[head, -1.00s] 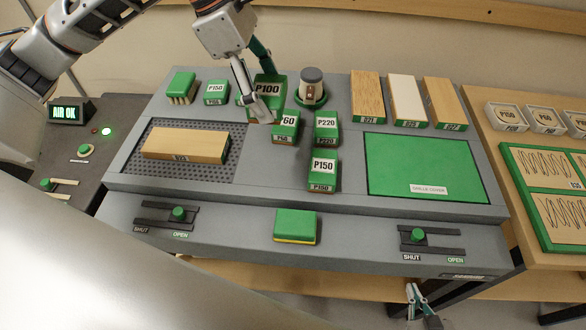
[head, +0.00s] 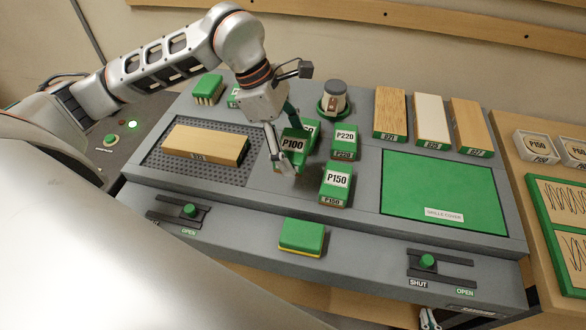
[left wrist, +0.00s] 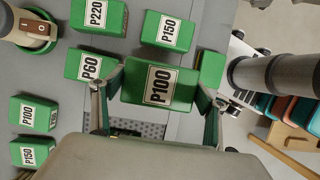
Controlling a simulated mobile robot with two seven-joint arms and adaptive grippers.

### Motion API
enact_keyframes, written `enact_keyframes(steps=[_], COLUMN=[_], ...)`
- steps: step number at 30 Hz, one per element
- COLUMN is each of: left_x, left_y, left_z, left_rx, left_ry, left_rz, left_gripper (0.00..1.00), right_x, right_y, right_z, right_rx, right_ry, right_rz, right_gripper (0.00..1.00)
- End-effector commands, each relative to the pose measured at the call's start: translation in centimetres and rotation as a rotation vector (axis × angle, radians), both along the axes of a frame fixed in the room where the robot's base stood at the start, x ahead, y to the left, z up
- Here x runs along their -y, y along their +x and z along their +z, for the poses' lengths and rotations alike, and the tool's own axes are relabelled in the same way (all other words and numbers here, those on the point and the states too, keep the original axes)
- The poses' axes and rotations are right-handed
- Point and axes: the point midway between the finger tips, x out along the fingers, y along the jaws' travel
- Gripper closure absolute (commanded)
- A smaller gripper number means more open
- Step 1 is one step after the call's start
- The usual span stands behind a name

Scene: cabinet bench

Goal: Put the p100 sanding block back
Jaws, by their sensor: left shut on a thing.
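My left gripper (head: 281,152) is shut on a green block labelled P100 (head: 294,143). The left wrist view shows this block (left wrist: 160,86) between the two fingers. It is held over the bench, beside and partly in front of the P60 block (head: 312,128); the gap below it is hard to tell. The P60 block also shows in the left wrist view (left wrist: 88,66). Another block labelled P100 (left wrist: 35,114) stands by a P150 block (left wrist: 35,152) in that view; my arm hides it in the head view. My right gripper (head: 429,320) is cut off at the bottom edge.
The P220 block (head: 344,141) and another P150 block (head: 336,184) stand just right of the held block. A wooden piece lies on the perforated mat (head: 158,162) at left. The green grille cover (head: 440,190) is at right. A plain green block (head: 302,236) sits in front.

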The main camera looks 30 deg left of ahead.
Motion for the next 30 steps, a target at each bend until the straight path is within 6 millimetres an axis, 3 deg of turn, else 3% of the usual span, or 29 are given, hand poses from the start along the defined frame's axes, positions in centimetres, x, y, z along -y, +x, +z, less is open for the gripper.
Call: enact_keyframes(steps=[4,13,19,30], left_x=[0.0,0.0,0.0,0.0], left_y=[-0.1,0.0,0.0,0.1], left_z=[-3.0,-5.3,-7.9,-8.5], left_rx=[-0.003,-0.001,-0.003,0.001], left_ry=[-0.001,-0.001,-0.001,0.0], left_rz=[0.002,0.0,0.001,0.0], left_gripper=[0.47,0.47,0.47,0.47], right_x=[0.0,0.0,0.1,0.1], right_y=[0.0,0.0,0.0,0.1], right_z=[0.1,0.2,0.4,0.3], right_rx=[-0.001,-0.001,0.001,0.003], right_ry=[0.0,-0.001,0.0,0.001], right_rz=[0.0,-0.001,-0.001,-0.002], right_gripper=[1.0,1.0,1.0,1.0])
